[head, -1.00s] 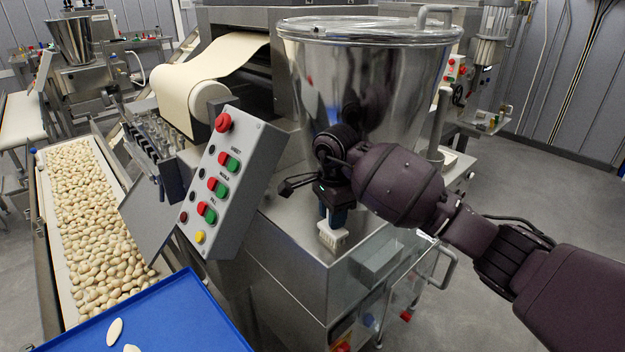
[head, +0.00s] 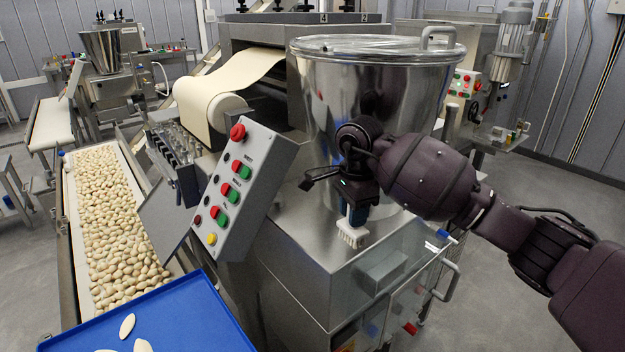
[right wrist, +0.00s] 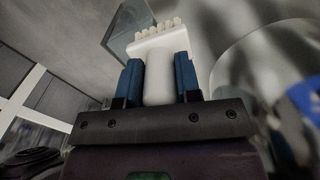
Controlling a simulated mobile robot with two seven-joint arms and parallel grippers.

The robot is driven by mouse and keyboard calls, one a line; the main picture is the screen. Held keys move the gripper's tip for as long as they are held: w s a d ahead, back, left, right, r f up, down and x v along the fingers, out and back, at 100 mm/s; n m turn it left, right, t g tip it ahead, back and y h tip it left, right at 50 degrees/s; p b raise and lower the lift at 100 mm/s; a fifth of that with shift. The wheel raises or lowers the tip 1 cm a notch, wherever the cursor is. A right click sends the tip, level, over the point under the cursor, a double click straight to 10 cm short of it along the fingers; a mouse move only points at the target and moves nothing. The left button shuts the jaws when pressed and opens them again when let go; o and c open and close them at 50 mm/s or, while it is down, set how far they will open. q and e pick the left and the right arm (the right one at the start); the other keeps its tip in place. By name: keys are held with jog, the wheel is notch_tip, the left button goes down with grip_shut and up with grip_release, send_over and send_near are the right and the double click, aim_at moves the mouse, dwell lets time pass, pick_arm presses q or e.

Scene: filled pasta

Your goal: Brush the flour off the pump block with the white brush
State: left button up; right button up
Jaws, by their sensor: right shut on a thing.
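My right gripper (head: 356,214) is shut on the white brush (head: 351,236), with its blue fingers on either side of the handle. The brush points bristles down above the steel machine top, in front of the large steel hopper. I cannot tell whether the bristles touch the surface. A grey metal block (head: 384,272), which looks like the pump block, sits at the machine's front edge, below and right of the brush. I cannot make out flour on it. In the right wrist view the brush (right wrist: 158,70) is gripped between both fingers. My left gripper is not in view.
The steel hopper (head: 375,90) stands close behind the gripper. A tilted control panel (head: 240,190) with buttons is to its left. A blue tray (head: 190,315) and a conveyor of filled pasta (head: 115,230) lie further left. A bent handle (head: 447,280) sticks out at right.

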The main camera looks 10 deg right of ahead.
jog(key=shift+r, duration=1.4)
